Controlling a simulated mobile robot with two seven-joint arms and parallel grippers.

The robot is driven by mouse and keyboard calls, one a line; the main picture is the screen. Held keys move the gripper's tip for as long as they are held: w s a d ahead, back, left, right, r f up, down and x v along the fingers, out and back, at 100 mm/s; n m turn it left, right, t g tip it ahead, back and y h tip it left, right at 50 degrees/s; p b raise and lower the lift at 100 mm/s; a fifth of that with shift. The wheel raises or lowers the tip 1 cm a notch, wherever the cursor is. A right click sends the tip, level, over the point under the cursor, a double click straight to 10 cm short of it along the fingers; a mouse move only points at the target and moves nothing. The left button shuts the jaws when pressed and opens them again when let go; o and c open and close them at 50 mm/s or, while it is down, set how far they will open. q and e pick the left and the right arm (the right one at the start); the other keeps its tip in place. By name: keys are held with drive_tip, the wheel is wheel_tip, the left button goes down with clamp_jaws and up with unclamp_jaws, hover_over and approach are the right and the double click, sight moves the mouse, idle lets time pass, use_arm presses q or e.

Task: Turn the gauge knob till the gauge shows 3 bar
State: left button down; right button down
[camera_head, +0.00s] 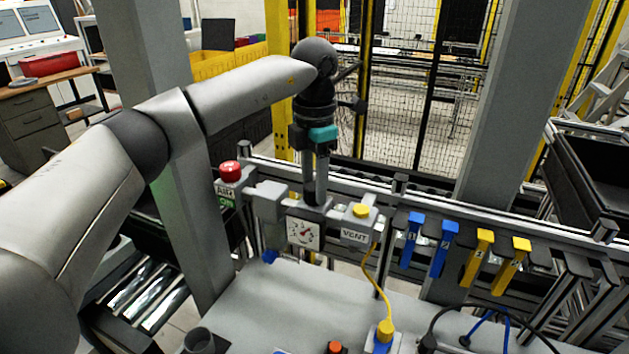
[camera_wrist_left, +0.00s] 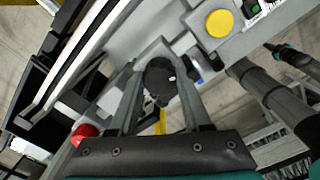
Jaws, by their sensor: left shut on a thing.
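The gauge (camera_head: 303,233) has a white square dial on the front of a grey unit at the rail. Its needle seems to lean to the upper right, but the figures are too small to read. My left gripper (camera_head: 315,198) points down from above onto the top of this unit. In the left wrist view, my left gripper (camera_wrist_left: 160,88) has its two fingers on either side of the dark round gauge knob (camera_wrist_left: 160,76), shut on it. In the head view the fingers hide the knob. My right gripper is not in view.
A red button (camera_head: 230,171) on the AIR box stands left of the gauge. A yellow button (camera_head: 361,210) on the VENT box stands close on the right. Blue clamps (camera_head: 412,238) and yellow clamps (camera_head: 478,256) line the rail. A yellow cable (camera_head: 378,275) hangs in front.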

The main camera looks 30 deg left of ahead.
sight(314, 185)
use_arm(q)
drive_tip(key=shift+n, duration=1.1)
drive_tip(key=shift+c, duration=1.8)
unclamp_jaws()
drive_tip(key=shift+r, duration=0.1)
wheel_tip(314, 185, up, 8)
drive_tip(key=shift+f+b, duration=0.25)
drive_tip(key=shift+b, duration=0.2)
wheel_tip(314, 185, up, 8)
drive_tip(key=p, duration=0.1)
drive_tip(key=shift+f, duration=0.15)
drive_tip(key=shift+f, duration=0.1)
